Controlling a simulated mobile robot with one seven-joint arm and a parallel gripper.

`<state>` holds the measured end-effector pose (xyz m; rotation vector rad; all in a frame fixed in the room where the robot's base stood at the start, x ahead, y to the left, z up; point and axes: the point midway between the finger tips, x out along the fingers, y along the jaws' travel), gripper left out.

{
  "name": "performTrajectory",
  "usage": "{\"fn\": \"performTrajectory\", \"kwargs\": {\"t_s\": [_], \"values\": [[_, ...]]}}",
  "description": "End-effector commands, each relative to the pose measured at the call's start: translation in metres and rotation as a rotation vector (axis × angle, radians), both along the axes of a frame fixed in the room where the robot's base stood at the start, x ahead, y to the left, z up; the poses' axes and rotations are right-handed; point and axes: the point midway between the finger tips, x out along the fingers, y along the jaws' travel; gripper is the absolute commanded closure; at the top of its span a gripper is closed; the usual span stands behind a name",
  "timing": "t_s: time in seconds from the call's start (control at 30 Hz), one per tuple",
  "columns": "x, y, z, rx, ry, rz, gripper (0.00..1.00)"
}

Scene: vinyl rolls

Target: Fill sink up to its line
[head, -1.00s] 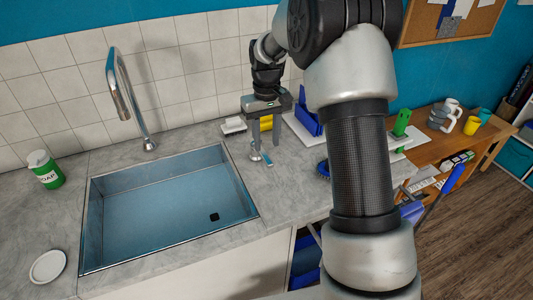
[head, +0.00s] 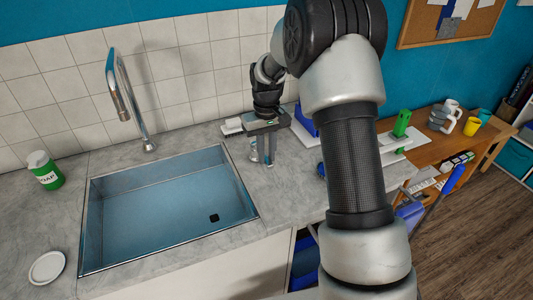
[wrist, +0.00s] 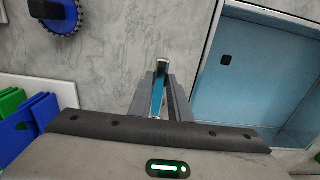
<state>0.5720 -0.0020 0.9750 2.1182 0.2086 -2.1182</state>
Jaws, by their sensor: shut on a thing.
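The sink (head: 150,212) is a blue-tinted basin set in the grey counter, with a dark drain (head: 214,217) visible on its floor. I cannot make out a fill line or tell how much water it holds. A chrome tap spout (head: 124,92) arches above its back edge, and no stream shows. My gripper (head: 263,158) is over the counter just right of the sink. In the wrist view my gripper (wrist: 161,78) is shut on a chrome lever with a blue strip (wrist: 158,97). The fingers hide most of this lever in the head view.
A green soap container (head: 46,172) and a white round dish (head: 47,267) are left of the sink. A blue round brush (wrist: 61,12) and blue items (wrist: 38,118) are on the counter's other side.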

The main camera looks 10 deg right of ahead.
Motion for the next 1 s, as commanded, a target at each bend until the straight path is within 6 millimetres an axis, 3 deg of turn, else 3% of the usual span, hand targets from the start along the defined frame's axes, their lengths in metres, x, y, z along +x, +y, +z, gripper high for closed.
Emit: {"fn": "performTrajectory", "kwargs": {"t_s": [0.4, 0.67, 0.7, 0.77, 1.0], "values": [[0.005, -0.015, 0.001, 0.0, 0.0, 0.174, 1.0], [0.005, -0.015, 0.001, -0.001, -0.001, 0.18, 1.0], [0.005, -0.015, 0.001, 0.0, -0.001, 0.18, 0.76], [0.005, -0.015, 0.001, 0.0, -0.001, 0.179, 0.66], [0.005, -0.015, 0.001, 0.0, 0.0, 0.178, 0.64]]}}
